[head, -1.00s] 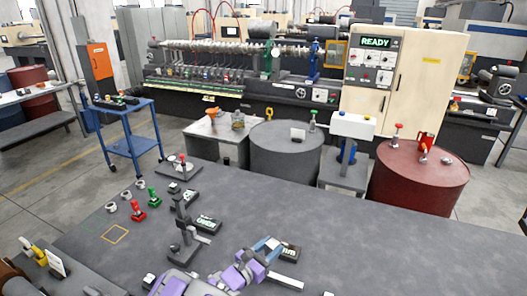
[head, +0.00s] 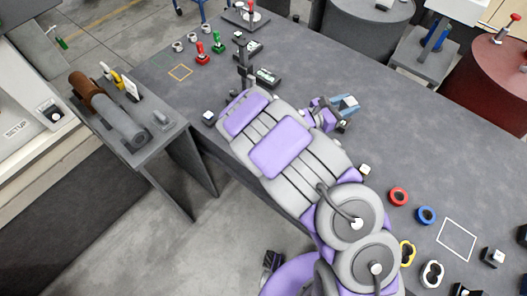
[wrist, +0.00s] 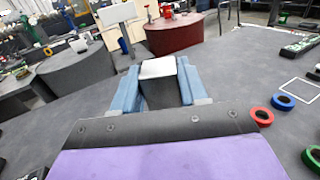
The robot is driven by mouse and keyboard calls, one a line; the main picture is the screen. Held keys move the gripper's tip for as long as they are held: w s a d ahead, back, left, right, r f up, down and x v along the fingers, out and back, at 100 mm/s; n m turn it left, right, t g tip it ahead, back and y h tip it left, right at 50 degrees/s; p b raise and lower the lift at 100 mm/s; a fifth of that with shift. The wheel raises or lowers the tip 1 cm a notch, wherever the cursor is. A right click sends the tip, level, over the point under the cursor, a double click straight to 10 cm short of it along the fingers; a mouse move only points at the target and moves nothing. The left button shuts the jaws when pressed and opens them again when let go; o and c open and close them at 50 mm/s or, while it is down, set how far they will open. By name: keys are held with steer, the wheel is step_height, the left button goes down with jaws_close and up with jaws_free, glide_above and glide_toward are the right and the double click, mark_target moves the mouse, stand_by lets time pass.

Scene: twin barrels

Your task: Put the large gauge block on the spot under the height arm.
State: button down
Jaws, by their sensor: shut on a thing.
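My gripper (head: 343,104) has blue fingers and is above the dark table. In the wrist view my gripper (wrist: 160,92) is shut on a grey block with a pale end face (wrist: 159,68), which fits the large gauge block. The block sits between the two fingers. The height arm (head: 243,64) is a dark upright stand on the table, left of my gripper and beyond my arm. Its base and the spot under it are largely hidden by my arm in the head view. My gripper is apart from the stand.
Red (head: 398,197) and blue (head: 426,215) rings and a white square outline (head: 457,240) are at right. The table's middle right is clear.

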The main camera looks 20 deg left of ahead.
steer(key=s+a+f+n+t+y, duration=0.1)
steer(key=s+a+f, duration=0.25)
steer(key=a, duration=0.35)
steer(key=s+a+f+n+t+y, duration=0.1)
steer(key=s+a+f, duration=0.1)
steer(key=a+f, duration=0.3)
steer(key=s+a+f+n+t+y, duration=0.1)
steer(key=s+a+f, duration=0.15)
steer(key=a, duration=0.55)
steer(key=s+a+f+n+y, duration=0.1)
steer(key=s+a+f, duration=0.4)
steer(key=s+f, duration=0.1)
steer(key=s+a+f+n+t+y, duration=0.1)
steer(key=s+a+f+y, duration=0.1)
steer(key=s+a+f, duration=0.3)
steer(key=s, duration=0.4)
steer(key=shift+s+a+f, duration=0.3)
steer(key=shift+f, duration=0.1)
steer(key=shift+w, duration=0.1)
